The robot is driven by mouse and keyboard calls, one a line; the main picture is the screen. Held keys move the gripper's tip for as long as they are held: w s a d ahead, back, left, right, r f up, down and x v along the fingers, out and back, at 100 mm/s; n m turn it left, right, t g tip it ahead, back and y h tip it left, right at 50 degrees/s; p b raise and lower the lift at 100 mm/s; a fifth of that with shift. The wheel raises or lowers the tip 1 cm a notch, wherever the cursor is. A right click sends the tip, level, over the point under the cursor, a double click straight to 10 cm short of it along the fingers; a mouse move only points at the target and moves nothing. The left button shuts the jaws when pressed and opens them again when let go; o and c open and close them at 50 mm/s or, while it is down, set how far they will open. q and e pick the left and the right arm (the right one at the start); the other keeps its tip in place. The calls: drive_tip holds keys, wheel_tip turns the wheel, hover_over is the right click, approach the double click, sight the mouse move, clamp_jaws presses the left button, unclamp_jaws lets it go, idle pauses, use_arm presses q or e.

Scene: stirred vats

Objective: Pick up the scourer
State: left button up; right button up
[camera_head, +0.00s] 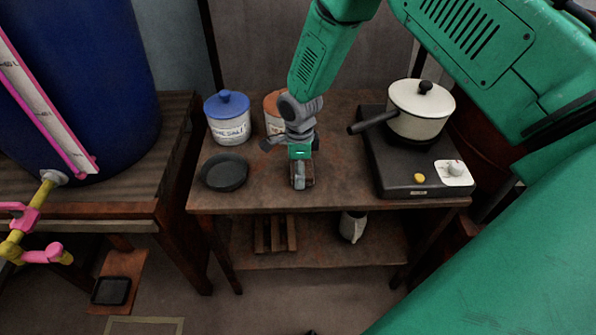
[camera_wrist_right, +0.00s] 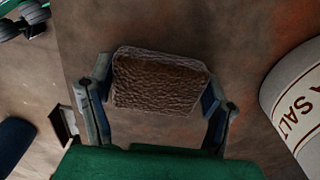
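The scourer (camera_wrist_right: 160,80) is a brown, rough-textured block, seen between the two fingers of my right gripper (camera_wrist_right: 158,92) in the right wrist view. Both fingertips appear to press against its opposite sides. In the head view the right gripper (camera_head: 302,180) points down at the middle of the wooden table (camera_head: 330,198), near its front edge. The brown scourer shows there partly, behind the grey finger. I cannot tell whether it touches the tabletop. My left gripper is not in view.
A black pan (camera_head: 224,172) and a blue-lidded salt jar (camera_head: 228,122) stand left of the gripper. An orange jar (camera_head: 272,108) is just behind it. A hob (camera_head: 400,175) with a white pot (camera_head: 420,112) is at right. A blue vat (camera_head: 80,80) stands at far left.

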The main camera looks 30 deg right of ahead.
drive_tip(key=shift+s+d+f, duration=0.25)
drive_tip(key=shift+d, duration=0.2)
drive_tip(key=shift+a+r, duration=0.15)
drive_tip(key=shift+r, duration=0.2)
wheel_tip(320, 180, up, 10)
drive_tip(key=shift+w+a+f+p, duration=0.15)
drive_tip(key=shift+f+p, duration=0.1)
drive_tip(key=shift+p, duration=0.25)
drive_tip(key=shift+o, duration=0.2)
